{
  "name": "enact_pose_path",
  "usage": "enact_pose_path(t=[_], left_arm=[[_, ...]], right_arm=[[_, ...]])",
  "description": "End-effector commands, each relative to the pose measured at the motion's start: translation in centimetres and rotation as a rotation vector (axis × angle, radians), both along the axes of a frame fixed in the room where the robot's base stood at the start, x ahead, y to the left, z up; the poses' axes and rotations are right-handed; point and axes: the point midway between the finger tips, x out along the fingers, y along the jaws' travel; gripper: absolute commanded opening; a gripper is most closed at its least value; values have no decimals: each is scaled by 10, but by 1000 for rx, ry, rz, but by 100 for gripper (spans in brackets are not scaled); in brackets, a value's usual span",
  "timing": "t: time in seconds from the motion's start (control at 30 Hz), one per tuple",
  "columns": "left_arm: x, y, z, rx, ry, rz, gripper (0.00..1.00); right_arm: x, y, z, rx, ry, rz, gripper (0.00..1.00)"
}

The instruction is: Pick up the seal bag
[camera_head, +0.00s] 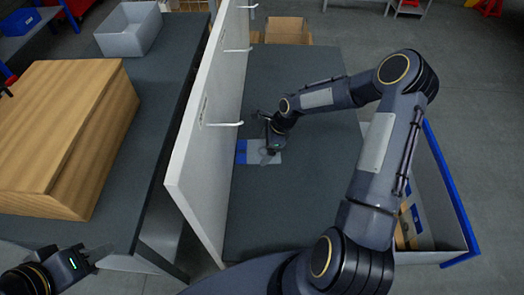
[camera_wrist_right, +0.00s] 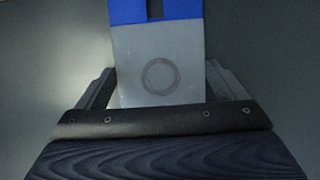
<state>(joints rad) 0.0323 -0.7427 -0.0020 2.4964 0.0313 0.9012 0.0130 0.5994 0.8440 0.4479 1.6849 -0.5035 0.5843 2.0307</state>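The seal bag (camera_head: 241,152) lies flat on the dark table near the white panel. In the right wrist view the seal bag (camera_wrist_right: 160,45) has a blue top with a dark slot and a grey body with a round ring in it. My right gripper (camera_wrist_right: 160,68) is open, with one finger on each side of the bag's lower part. In the head view my right gripper (camera_head: 264,151) is over the right part of the bag and partly hides it.
A white upright panel (camera_head: 210,130) with white hooks stands just left of the bag. A wooden box (camera_head: 65,130) and a grey bin (camera_head: 130,35) stand on the left table. A blue-rimmed bin (camera_head: 440,195) is at the right. A cardboard box (camera_head: 287,30) is at the back.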

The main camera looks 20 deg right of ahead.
Motion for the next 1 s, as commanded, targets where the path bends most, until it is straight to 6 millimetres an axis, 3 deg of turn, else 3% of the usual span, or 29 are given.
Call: enact_pose_path(t=[0.03,0.17,0.57,1.0], left_arm=[[0,0,0,0,0,0,36],[0,0,0,0,0,0,36],[0,0,0,0,0,0,36],[0,0,4,0,0,0,36]], right_arm=[[0,0,0,0,0,0,82],[0,0,0,0,0,0,65],[-1,-4,9,-2,-3,0,64],[-4,-9,72,-2,0,-4,64]])
